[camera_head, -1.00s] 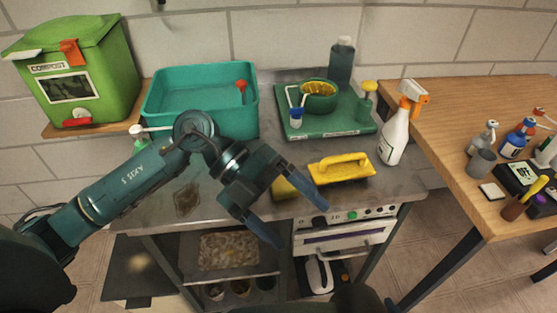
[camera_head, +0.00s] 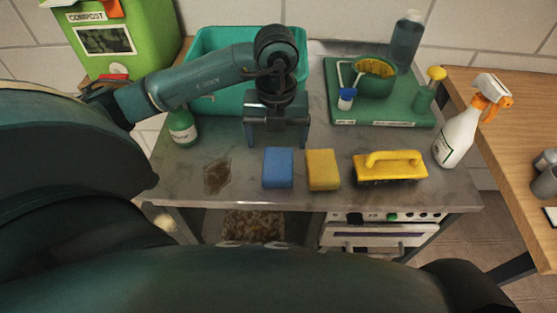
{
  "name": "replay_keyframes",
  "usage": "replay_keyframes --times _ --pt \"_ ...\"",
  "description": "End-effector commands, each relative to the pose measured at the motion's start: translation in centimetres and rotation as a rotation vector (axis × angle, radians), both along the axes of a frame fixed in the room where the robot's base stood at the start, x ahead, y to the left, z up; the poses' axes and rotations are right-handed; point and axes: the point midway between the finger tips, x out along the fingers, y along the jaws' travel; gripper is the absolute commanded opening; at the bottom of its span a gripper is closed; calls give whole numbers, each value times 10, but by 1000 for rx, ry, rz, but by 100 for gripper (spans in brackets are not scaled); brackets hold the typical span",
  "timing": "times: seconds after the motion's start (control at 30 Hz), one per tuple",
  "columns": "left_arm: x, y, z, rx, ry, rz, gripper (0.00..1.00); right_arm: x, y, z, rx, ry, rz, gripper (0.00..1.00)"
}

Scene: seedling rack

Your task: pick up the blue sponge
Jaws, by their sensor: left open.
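The blue sponge (camera_head: 278,169) lies on the grey worktop near its front edge, in the head view. My left gripper (camera_head: 277,143) is open and empty, pointing down just behind the blue sponge as seen here. Its two fingers are spread to either side. I cannot tell how high it is above the worktop. The blue sponge is in full view. My right gripper does not show.
A yellow sponge (camera_head: 323,170) lies just right of the blue one, then a yellow scrubber (camera_head: 390,168). Behind are a teal basin (camera_head: 208,50) and a green tray (camera_head: 345,112).

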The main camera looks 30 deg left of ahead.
Motion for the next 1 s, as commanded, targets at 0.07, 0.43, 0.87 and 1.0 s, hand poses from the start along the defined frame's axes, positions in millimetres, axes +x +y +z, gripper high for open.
replay_keyframes --times 0.07,0.43,0.87,1.0 --pt "0 -1 -5 -1 1 0 85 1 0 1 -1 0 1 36" --pt "-3 -5 -51 -2 3 -1 85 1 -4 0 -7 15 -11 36" --pt "-2 -6 -55 -2 -1 -2 72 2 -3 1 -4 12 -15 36" --pt "-2 -6 -54 -2 -1 -2 61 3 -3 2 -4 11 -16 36"
